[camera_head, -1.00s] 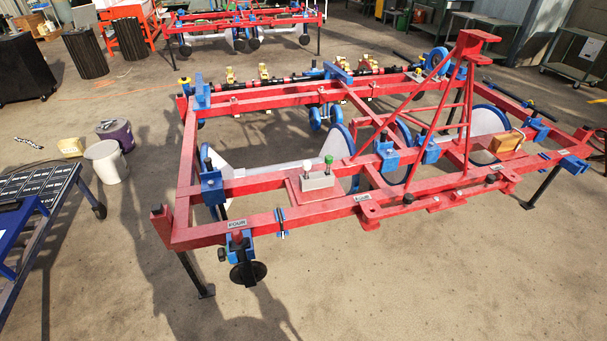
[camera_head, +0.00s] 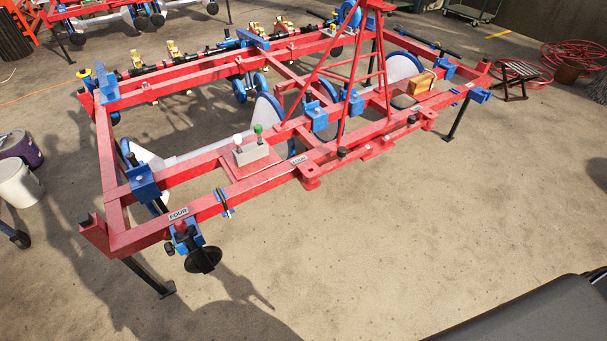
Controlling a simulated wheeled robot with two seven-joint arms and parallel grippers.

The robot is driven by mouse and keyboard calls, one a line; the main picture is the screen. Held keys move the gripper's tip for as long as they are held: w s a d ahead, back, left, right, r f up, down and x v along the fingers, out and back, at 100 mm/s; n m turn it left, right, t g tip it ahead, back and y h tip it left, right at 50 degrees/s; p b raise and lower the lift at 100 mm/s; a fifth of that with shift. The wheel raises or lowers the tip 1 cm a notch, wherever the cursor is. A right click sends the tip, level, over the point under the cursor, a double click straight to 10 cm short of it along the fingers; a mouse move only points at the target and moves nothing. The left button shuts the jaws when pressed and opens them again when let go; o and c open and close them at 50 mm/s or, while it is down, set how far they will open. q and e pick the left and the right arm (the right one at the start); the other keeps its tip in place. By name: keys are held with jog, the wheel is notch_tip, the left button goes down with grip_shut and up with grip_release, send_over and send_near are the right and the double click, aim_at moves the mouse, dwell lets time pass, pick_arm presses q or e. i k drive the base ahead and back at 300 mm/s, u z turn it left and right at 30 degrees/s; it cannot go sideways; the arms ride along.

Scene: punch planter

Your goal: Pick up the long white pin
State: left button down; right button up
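The white-topped pin (camera_head: 237,140) stands upright in a grey block (camera_head: 251,154) on the front beam of the red planter frame (camera_head: 150,231). Only its white top shows clearly; its length below is hidden in the block. A green-topped pin (camera_head: 258,131) stands beside it on the right in the same block. Neither of my grippers is in view.
The red frame stands on thin dark legs, with a black disc (camera_head: 203,260) below its front left corner. A white bucket (camera_head: 19,184) and a purple bucket (camera_head: 20,149) stand at the left edge. Concrete floor (camera_head: 400,240) in front is clear.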

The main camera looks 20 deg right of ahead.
aim_at(236, 138)
jog(key=u, duration=1.5)
jog(key=i, duration=0.95)
jog(key=z, duration=2.8)
